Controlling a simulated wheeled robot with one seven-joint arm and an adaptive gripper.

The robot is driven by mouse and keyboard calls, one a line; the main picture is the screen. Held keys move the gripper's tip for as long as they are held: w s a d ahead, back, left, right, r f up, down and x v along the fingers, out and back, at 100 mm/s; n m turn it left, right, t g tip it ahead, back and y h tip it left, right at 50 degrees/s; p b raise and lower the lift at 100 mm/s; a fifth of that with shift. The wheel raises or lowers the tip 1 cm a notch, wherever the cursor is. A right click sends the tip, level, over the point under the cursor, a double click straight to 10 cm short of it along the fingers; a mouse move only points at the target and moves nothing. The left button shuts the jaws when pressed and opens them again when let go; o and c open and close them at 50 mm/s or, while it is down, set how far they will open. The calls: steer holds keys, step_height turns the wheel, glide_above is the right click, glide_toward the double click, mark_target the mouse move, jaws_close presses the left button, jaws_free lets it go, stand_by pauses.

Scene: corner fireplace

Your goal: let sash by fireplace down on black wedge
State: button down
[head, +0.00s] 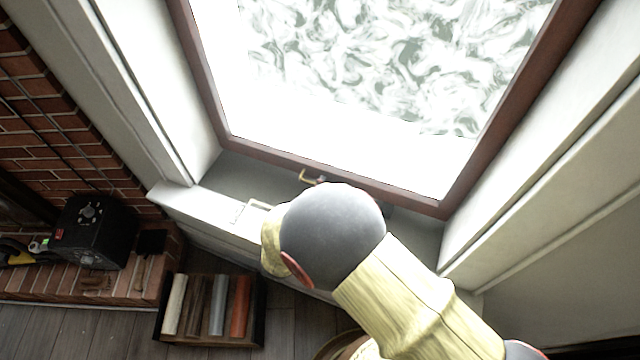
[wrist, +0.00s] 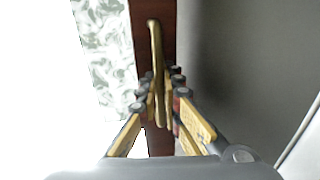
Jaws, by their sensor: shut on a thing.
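The sash (head: 360,185) by the fireplace has a reddish-brown frame around a bright patterned pane. A brass handle (head: 308,178) sits on its bottom rail. In the wrist view, my gripper (wrist: 163,88) is shut on the brass handle (wrist: 155,40), with fingers on both sides of the bar. In the head view, my arm hides the gripper and part of the rail. A small dark shape (head: 388,210) shows just below the rail, right of my arm; I cannot tell if it is the black wedge. How far the sash stands above the sill is unclear.
The grey sill (head: 235,178) and white window trim (head: 200,208) lie below the sash. At the left are the brick hearth, a black box (head: 92,230) and a flat dark piece (head: 151,242). A tray (head: 257,335) of several colored bars lies on the floor.

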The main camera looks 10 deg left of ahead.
steer(key=c, duration=2.3)
jaws_free()
steer(key=shift+s+f, duration=0.15)
steer(key=shift+f, duration=0.2)
steer(key=o, duration=0.3)
steer(key=shift+r, duration=0.2)
steer(key=v, duration=1.2)
